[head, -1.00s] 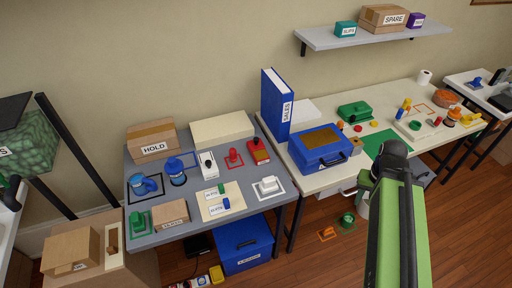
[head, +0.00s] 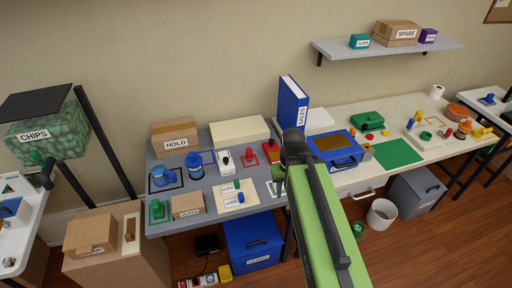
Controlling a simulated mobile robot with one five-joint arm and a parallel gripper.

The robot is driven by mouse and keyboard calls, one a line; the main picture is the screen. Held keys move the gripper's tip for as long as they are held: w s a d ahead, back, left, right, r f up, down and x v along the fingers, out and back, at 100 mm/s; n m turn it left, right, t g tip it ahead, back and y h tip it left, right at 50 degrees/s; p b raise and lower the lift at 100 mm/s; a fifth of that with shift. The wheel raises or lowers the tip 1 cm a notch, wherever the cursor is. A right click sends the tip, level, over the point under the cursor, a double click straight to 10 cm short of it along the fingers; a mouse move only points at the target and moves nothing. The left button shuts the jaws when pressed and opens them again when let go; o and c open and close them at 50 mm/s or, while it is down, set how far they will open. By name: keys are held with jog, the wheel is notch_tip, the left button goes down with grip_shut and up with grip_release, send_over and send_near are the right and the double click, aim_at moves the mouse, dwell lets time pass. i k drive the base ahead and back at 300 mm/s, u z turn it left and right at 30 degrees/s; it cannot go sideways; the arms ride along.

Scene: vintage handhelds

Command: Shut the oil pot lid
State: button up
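No pot is labelled as oil, so I cannot tell for sure which one is the oil pot. A small blue pot (head: 195,166) with a blue top stands at the back of the grey table. It is too small to tell how its lid sits. A blue mug-like vessel (head: 161,177) is to its left, inside a dark outline. My green and black arm (head: 322,230) reaches up from the bottom, right of both. The fingers of my gripper do not show, and nothing held is visible.
The grey table (head: 188,210) also bears a HOLD box (head: 176,137), a red stamp (head: 249,154) and a white board (head: 230,199). My arm hides its right edge. A blue binder (head: 291,103) and a blue case (head: 333,148) stand on the cream table (head: 361,180).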

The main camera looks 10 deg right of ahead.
aim_at(271, 146)
jog(key=z, duration=0.05)
jog(key=i, duration=1)
jog(key=k, duration=0.6)
jog(key=u, duration=2.5)
jog(key=k, duration=1)
jog(key=z, duration=0.5)
jog(key=i, duration=1)
jog(key=u, duration=0.1)
